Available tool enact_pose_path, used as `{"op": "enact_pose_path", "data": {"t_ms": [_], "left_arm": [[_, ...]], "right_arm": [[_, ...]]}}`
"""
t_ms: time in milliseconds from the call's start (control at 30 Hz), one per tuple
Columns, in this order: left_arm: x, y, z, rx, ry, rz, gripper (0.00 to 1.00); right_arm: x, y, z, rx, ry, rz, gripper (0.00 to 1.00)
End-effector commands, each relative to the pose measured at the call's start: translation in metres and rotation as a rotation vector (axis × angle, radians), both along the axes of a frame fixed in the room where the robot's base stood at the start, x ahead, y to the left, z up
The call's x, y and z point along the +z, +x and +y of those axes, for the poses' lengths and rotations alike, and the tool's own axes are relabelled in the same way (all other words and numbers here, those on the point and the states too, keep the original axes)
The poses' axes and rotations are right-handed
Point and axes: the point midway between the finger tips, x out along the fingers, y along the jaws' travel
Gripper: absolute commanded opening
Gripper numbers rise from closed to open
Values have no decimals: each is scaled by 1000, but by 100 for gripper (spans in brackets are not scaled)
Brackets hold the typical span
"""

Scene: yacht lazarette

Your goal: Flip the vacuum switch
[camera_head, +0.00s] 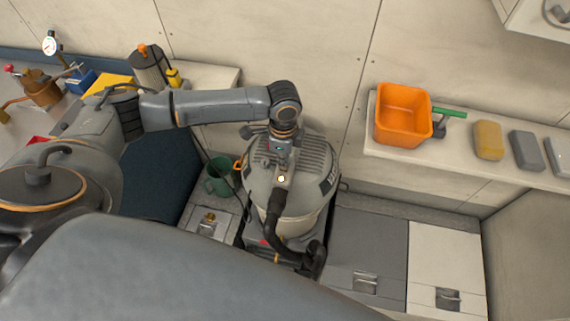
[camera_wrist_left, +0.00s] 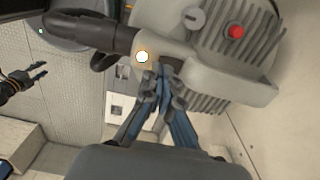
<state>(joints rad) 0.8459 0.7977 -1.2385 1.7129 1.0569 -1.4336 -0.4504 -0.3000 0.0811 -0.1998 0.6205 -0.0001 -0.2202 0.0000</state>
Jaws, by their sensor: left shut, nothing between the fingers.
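The vacuum (camera_head: 322,160) is a grey canister with a ribbed top and a black hose, standing on the floor at the centre. In the left wrist view its top (camera_wrist_left: 255,60) shows a red round button (camera_wrist_left: 236,31), a grey knob (camera_wrist_left: 194,17) and a bright white round spot (camera_wrist_left: 142,56) beside the hose fitting. I cannot tell which of these is the switch. My left gripper (camera_head: 281,160) is over the vacuum's top; its fingertips (camera_wrist_left: 165,82) are shut and empty, close to the housing; contact is unclear. A dark gripper, apparently my right (camera_wrist_left: 28,78), shows small at the left edge.
An orange bin (camera_head: 403,115), a green-handled tool (camera_head: 449,112) and sponge-like blocks (camera_head: 488,140) sit on the right shelf. A green bucket (camera_head: 216,177) stands left of the vacuum. Latched floor hatches (camera_head: 368,250) lie clear at right. The wall is close behind.

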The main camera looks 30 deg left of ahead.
Motion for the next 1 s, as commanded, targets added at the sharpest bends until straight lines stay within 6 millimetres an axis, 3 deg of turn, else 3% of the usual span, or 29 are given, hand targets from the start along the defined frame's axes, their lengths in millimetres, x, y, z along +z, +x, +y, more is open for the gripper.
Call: {"op": "enact_pose_path", "data": {"t_ms": [1000], "left_arm": [[-15,0,0,0,0,-1,0]], "right_arm": [[-6,0,0,0,0,0,40]]}}
